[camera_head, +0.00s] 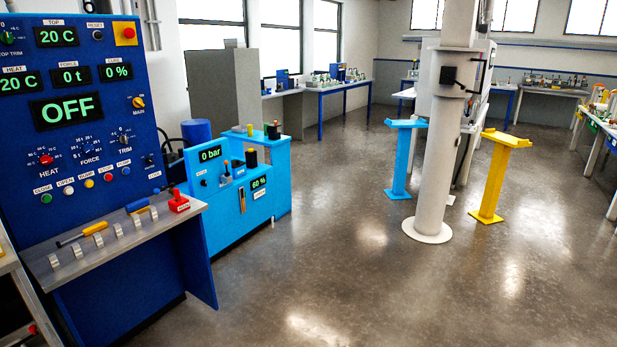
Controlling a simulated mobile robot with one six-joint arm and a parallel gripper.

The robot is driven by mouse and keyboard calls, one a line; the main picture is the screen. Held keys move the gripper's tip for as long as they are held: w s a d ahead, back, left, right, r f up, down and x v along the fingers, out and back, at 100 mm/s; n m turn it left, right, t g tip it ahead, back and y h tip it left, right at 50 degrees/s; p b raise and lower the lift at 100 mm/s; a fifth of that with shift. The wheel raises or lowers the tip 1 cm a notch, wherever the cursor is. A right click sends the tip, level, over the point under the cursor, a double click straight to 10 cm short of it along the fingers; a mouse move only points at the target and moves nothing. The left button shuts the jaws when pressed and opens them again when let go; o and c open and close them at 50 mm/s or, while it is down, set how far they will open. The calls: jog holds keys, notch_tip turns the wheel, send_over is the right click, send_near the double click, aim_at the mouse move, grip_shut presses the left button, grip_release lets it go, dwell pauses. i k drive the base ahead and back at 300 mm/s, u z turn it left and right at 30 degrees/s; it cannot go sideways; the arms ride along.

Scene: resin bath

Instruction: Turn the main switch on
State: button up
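The main switch is a small yellow-orange knob (138,102) with a "MAIN" label under it. It sits at the right side of the dark blue control panel (75,185) at the left of the view. The panel's large display (66,111) reads OFF in green. Smaller displays above it read 20 C, 0 t and 0 %. The knob is small, and its exact angle is hard to tell. My gripper is not in view, and nothing covers the switch.
A grey shelf (110,245) with levers and tools juts out below the panel. A red box (179,202) sits at its right end. A light blue unit (270,185) stands right of the panel. A white column (436,160) stands farther right. The floor in front is clear.

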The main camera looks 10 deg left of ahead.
aim_at(138, 102)
jog(key=i, duration=3.3)
jog(key=z, duration=0.35)
jog(key=k, duration=0.1)
jog(key=u, duration=2.4)
